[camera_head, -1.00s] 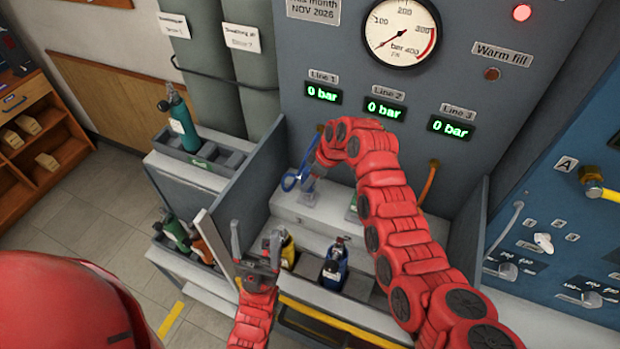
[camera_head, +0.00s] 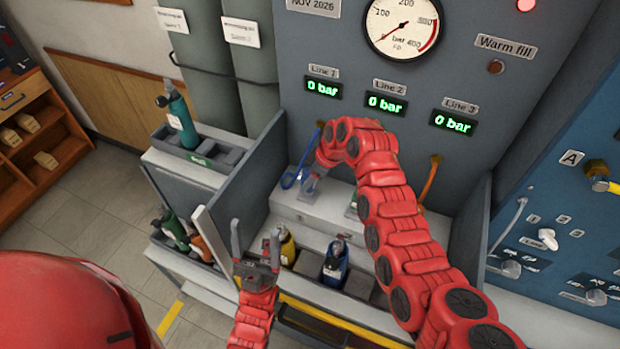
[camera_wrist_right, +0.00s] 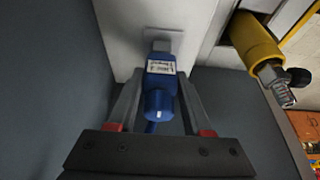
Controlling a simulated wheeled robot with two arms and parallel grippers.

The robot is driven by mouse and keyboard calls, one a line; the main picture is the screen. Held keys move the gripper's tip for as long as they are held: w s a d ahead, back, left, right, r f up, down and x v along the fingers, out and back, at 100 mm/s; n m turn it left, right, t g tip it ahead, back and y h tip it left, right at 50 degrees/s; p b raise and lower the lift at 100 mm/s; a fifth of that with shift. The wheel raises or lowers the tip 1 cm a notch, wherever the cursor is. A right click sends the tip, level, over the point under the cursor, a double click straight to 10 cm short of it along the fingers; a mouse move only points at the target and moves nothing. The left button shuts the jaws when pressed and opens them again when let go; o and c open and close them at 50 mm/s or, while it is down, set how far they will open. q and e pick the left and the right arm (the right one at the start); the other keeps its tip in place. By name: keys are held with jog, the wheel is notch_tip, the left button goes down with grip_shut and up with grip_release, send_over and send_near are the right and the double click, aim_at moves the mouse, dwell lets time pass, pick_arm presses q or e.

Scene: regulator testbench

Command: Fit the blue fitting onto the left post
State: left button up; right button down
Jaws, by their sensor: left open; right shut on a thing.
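The blue fitting (camera_wrist_right: 160,88), with a white label, is held between the two fingers of my right gripper (camera_wrist_right: 160,105). Its far end is at a small grey metal piece (camera_wrist_right: 163,42) on the pale ledge; I cannot tell whether it is seated on the left post there. In the head view my right gripper (camera_head: 309,187) is over the left end of the ledge, with the fitting largely hidden and a blue hose (camera_head: 290,178) looping beside it. My left gripper (camera_head: 256,245) is open and empty, in front of the bench near the yellow bottle.
A yellow bottle (camera_head: 287,248) and a blue bottle (camera_head: 335,264) stand in the front trough. A grey side panel (camera_head: 245,165) rises left of the ledge. An orange hose (camera_head: 430,180) hangs at the right. The Line displays (camera_head: 385,106) read 0 bar.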

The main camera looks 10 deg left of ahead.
jog(key=shift+f, duration=0.15)
jog(key=shift+c, duration=1.2)
grip_release()
jog(key=b+v, duration=0.2)
jog(key=v, duration=1.5)
jog(key=shift+s, duration=0.1)
